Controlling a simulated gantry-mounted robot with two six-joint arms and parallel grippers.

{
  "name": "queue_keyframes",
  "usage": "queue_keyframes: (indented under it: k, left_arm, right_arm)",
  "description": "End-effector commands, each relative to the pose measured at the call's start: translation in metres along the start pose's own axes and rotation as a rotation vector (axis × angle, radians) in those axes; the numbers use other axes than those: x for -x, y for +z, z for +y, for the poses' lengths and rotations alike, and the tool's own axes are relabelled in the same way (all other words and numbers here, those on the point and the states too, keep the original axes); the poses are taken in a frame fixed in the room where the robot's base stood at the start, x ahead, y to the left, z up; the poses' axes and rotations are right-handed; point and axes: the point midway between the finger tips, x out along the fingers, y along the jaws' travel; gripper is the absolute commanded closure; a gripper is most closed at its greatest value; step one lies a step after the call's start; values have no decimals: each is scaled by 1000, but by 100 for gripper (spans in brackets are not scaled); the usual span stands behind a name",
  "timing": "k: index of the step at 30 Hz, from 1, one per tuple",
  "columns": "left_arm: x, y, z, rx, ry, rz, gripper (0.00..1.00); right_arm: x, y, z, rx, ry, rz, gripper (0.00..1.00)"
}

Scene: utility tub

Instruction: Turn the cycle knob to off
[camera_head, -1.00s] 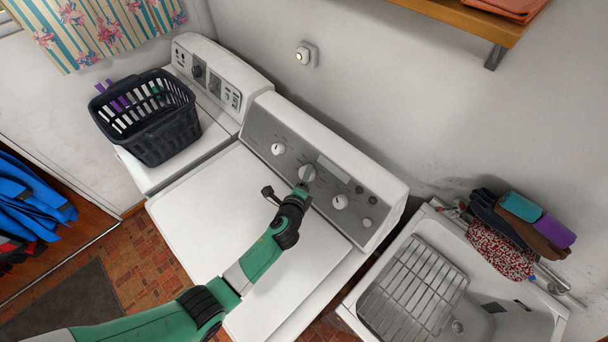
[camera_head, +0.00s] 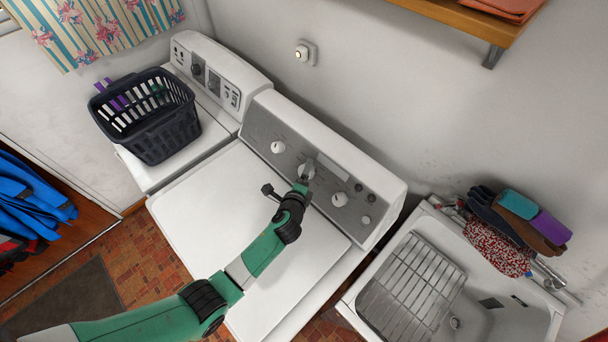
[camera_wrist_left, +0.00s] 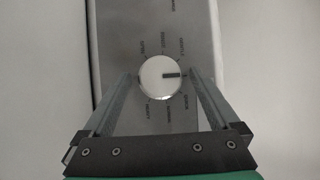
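The cycle knob (camera_head: 307,170) is a round silver-white dial in the middle of the washer's grey control panel (camera_head: 262,128). In the left wrist view the knob (camera_wrist_left: 155,84) faces me, with its dark pointer mark toward the right and printed labels around it. My left gripper (camera_head: 303,183) is at the knob. In the wrist view its two fingers (camera_wrist_left: 161,75) are spread, one on each side of the knob. Small gaps seem to show beside the knob, but contact is hard to judge. My right gripper is not in view.
Other knobs sit on the panel, one to the left (camera_head: 278,147) and one to the right (camera_head: 340,199). A dark laundry basket (camera_head: 175,130) stands on the neighbouring machine. A sink with a wire rack (camera_head: 412,290) is at the right. The washer lid (camera_head: 215,205) is clear apart from my arm.

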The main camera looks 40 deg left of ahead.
Motion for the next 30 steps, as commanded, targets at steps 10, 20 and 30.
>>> queue_keyframes:
  k: [10, 20, 30]
  left_arm:
    - [8, 0, -1, -2, 0, 1, 6]
    - [80, 0, -2, -2, 0, 3, 6]
    - [117, 0, 0, -1, 1, 0, 6]
  right_arm:
    - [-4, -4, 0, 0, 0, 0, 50]
    - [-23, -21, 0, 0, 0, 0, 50]
    - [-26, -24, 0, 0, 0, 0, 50]
